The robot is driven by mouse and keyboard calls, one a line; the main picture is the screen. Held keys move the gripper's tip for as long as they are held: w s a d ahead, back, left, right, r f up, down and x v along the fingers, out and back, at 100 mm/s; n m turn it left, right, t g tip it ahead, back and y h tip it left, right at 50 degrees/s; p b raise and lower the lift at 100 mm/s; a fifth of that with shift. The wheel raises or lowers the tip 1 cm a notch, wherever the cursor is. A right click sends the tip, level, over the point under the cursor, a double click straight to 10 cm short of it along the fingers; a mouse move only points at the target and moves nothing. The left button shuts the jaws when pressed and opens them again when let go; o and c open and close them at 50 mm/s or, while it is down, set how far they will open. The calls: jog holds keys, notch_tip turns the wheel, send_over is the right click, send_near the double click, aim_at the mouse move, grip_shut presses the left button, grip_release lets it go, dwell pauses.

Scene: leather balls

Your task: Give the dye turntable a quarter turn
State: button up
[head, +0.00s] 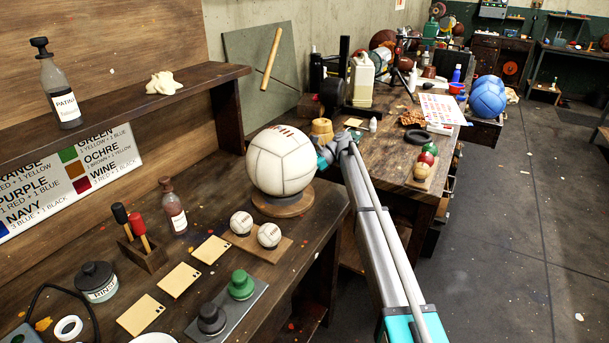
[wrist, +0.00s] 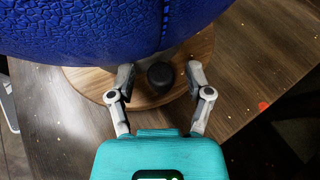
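The dye turntable is a round wooden disc (head: 283,204) on the bench, under a large ball (head: 282,162). The ball looks white with panel seams and reddish marks on top in the head view; its side in the wrist view (wrist: 110,28) is deep blue. A black knob (wrist: 160,76) stands on the disc (wrist: 95,84) near its rim. My gripper (wrist: 160,82) is open around the knob, one finger on each side, with gaps visible. In the head view my gripper (head: 324,158) is at the ball's right, its fingertips hidden.
Two small white balls on a wooden board (head: 284,250) lie in front of the turntable. A shelf (head: 120,98) overhangs the back.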

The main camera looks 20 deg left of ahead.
jog(key=shift+w+d, duration=0.1)
jog(key=shift+d, duration=0.25)
jog(key=c, duration=0.4)
jog(key=shift+w+d+m+t, duration=0.2)
jog(key=shift+d+m+t, duration=0.15)
jog(key=shift+d, duration=0.85)
grip_shut()
jog(key=d, duration=0.2)
jog(key=d+t, duration=0.1)
jog(key=d, duration=0.1)
jog(key=w+d+m+t+y+p, duration=0.1)
jog(key=d, duration=0.1)
jog(key=shift+d+f, duration=0.3)
jog(key=shift+f, duration=0.1)
jog(key=s+d+f+n+t+h, duration=0.2)
jog(key=s+d+f+n+h, duration=0.1)
jog(key=s+d, duration=0.8)
jog(key=s+d+f+n+t+h, duration=0.3)
jog(key=s+d, duration=0.8)
jog(key=d, duration=0.4)
jog(key=s+d+f+n+t+h+b, duration=0.1)
jog(key=s+d+f+n+h, duration=0.3)
jog(key=s+d, duration=0.7)
jog(key=d+t, duration=0.1)
jog(key=d, duration=0.2)
jog(key=shift+s+f, duration=0.15)
jog(key=shift+f, duration=0.15)
jog(key=shift+s, duration=0.1)
